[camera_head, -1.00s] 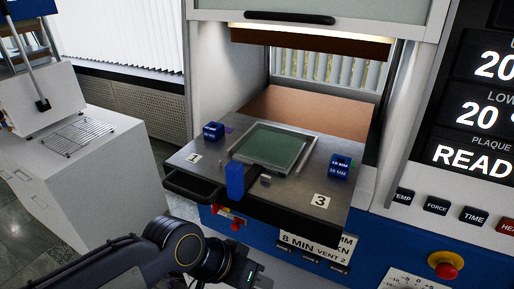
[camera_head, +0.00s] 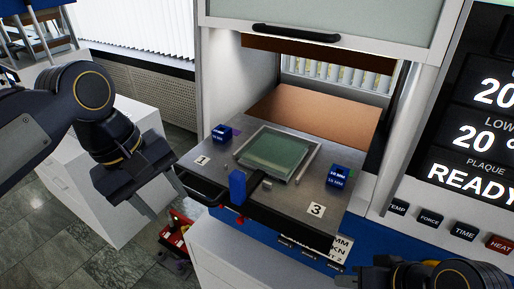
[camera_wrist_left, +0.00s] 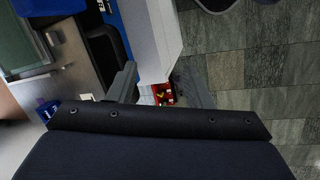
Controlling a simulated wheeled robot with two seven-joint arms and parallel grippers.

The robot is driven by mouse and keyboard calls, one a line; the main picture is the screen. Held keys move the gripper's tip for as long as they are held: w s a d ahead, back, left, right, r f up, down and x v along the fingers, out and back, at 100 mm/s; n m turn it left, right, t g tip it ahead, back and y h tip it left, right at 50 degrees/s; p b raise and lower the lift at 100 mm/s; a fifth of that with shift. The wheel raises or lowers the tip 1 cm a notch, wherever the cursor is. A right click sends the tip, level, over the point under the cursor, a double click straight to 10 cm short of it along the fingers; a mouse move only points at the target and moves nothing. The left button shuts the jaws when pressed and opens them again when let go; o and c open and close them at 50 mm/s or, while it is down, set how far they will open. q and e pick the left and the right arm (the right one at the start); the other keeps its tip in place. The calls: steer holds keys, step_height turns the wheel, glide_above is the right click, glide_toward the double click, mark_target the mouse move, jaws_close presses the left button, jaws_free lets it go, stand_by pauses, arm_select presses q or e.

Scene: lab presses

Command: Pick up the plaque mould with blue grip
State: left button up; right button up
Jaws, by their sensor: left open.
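The plaque mould (camera_head: 272,154) is a flat metal frame with a greenish plate, lying on the grey press drawer (camera_head: 222,165). Its upright blue grip (camera_head: 237,187) stands at the drawer's front edge. In the left wrist view, part of the greenish plate (camera_wrist_left: 20,43) shows at the upper left. My left gripper (camera_head: 178,208) is open and empty, pointing down, left of the drawer's front corner and apart from the grip. Its fingers also show in the left wrist view (camera_wrist_left: 157,76). My right gripper (camera_head: 378,275) is partly cut off at the bottom right; its fingers are not clear.
Two blue blocks, a left one (camera_head: 222,133) and a right one (camera_head: 339,176), sit on the drawer. A black handle (camera_head: 201,188) juts from its front left. A white cabinet (camera_head: 95,185) stands left. A red box (camera_head: 174,233) is on the floor. The control panel (camera_head: 470,190) is right.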

mark_target(237, 174)
arm_select(q)
steer(key=d+r, duration=0.2)
steer(key=d+r+n+y+p, duration=0.1)
steer(key=d+r, duration=0.1)
steer(key=d, duration=0.1)
steer(key=w+d+r+n+y, duration=0.1)
steer(key=d+r, duration=0.1)
steer(key=d, duration=0.1)
steer(key=shift+d+r+g, duration=0.15)
steer(key=shift+r+g, duration=0.15)
steer(key=shift+r, duration=0.1)
steer(key=shift+n+y, duration=0.5)
steer(key=shift+n, duration=0.3)
steer(key=d, duration=0.1)
steer(key=d+r, duration=0.1)
steer(key=s+d, duration=0.1)
steer(key=shift+d+r, duration=0.3)
steer(key=shift+d, duration=0.3)
steer(key=f, duration=0.7)
steer(key=shift+w+f, duration=0.2)
steer(key=shift+w, duration=0.2)
jaws_close()
arm_select(e)
step_height(237, 174, up, 2)
steer(key=shift+s+d+r, duration=0.1)
steer(key=shift+r, duration=0.15)
